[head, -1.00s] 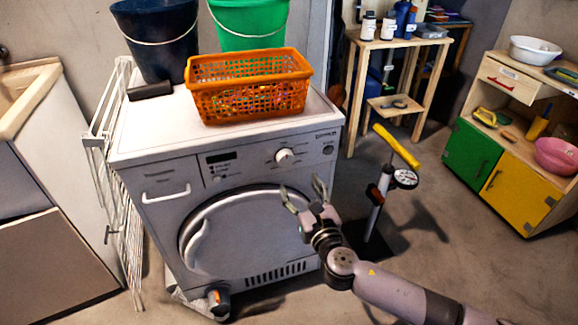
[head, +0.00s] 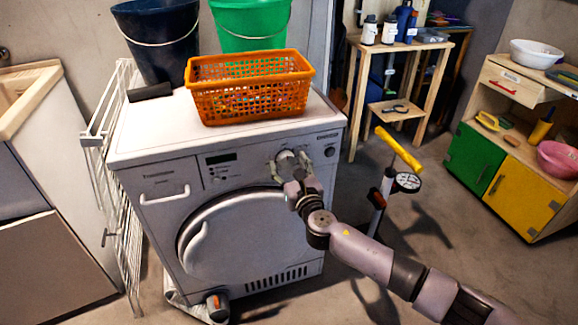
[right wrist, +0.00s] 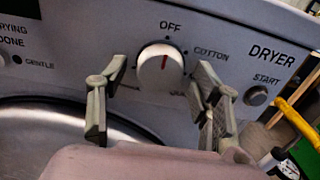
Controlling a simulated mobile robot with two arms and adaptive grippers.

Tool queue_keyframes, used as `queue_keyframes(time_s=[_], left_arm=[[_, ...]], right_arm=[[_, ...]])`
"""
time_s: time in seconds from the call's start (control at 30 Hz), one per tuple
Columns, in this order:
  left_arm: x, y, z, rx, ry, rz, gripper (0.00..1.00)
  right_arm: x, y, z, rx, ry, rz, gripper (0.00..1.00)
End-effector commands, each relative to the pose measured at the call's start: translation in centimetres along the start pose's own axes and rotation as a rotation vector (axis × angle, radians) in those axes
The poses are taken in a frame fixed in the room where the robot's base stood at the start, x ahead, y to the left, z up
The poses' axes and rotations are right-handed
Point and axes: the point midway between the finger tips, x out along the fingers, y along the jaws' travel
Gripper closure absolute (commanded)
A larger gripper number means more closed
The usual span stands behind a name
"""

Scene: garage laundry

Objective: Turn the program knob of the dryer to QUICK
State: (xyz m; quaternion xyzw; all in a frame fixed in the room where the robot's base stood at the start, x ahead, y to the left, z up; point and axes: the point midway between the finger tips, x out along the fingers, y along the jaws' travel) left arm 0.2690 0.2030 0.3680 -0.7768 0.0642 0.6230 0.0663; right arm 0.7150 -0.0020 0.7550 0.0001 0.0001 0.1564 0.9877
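The white dryer (head: 160,225) stands in the middle of the head view. Its round program knob (right wrist: 160,67) shows in the right wrist view, with its red mark pointing up at OFF. COTTON is readable to the right of it; QUICK is not readable. My right gripper (head: 292,168) is at the control panel, in front of the knob. In the right wrist view my right gripper (right wrist: 160,80) is open, one finger on each side of the knob, with visible gaps between. Depth contact cannot be told. My left gripper is not in view.
An orange basket (head: 215,108), a dark bucket (head: 155,50) and a green bucket (head: 250,25) stand on the dryer. A START button (right wrist: 256,96) sits right of the knob. A yellow-handled pump (head: 398,150) stands right of the dryer. A drying rack (head: 118,210) leans at its left.

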Motion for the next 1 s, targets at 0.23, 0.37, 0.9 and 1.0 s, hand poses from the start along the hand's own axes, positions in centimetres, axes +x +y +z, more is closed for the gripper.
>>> queue_keyframes(time_s=[0.23,0.37,0.9,1.0], left_arm=[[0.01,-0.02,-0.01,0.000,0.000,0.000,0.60],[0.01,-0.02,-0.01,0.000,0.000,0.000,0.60],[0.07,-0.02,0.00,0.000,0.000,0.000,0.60],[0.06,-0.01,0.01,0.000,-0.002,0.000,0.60]], right_arm=[[-0.03,-0.01,-0.03,0.000,0.000,0.000,0.60],[-0.04,-0.01,-0.04,0.000,0.000,0.000,0.68],[-0.06,0.01,-0.11,0.021,0.001,0.000,0.88],[-0.06,0.04,-0.14,0.056,0.001,0.000,0.88]])
